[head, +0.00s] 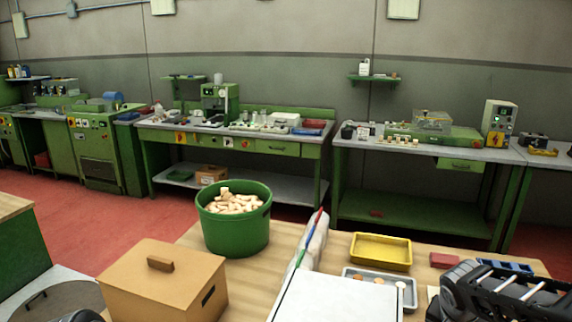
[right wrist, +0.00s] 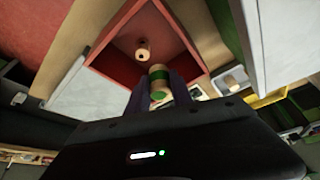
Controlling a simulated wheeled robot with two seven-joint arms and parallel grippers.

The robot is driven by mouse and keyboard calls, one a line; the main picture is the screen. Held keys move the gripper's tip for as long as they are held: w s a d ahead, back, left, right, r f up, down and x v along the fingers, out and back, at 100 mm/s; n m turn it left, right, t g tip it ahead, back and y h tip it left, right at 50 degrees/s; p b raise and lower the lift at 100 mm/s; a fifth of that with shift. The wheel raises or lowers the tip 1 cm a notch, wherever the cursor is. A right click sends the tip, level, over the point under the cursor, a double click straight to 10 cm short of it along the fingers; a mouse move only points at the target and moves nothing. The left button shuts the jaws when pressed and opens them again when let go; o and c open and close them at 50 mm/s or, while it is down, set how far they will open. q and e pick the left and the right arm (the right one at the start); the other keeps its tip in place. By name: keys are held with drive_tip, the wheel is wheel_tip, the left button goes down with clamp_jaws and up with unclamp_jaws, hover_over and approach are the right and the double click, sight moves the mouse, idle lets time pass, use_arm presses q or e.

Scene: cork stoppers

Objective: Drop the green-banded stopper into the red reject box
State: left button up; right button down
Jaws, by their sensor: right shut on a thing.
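In the right wrist view, my right gripper (right wrist: 159,88) is shut on the green-banded stopper (right wrist: 158,73), a pale cork with a green band around it. The red reject box (right wrist: 117,58) is open and lies beyond the held stopper in that view. Another pale stopper (right wrist: 143,50) is inside the box. The held stopper overlaps the box opening in the picture and looks apart from its floor. In the head view, part of my right gripper and wrist (head: 505,290) shows at the lower right; the held stopper and the red box are not visible there.
On the wooden table stand a green bucket (head: 236,238) full of corks, a cardboard box (head: 160,285), a white panel (head: 335,298), a yellow tray (head: 381,262) and a grey tray (head: 408,288) with a few stoppers. Green workbenches line the wall.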

drive_tip(key=shift+f+b, duration=0.6)
drive_tip(key=shift+f, duration=1)
drive_tip(key=c, duration=1.1)
unclamp_jaws()
drive_tip(key=shift+o, duration=0.2)
drive_tip(key=shift+r, duration=0.15)
drive_tip(key=b+v, duration=0.1)
drive_tip(key=v, duration=0.6)
drive_tip(key=shift+r, duration=0.3)
drive_tip(key=shift+s+a, duration=0.1)
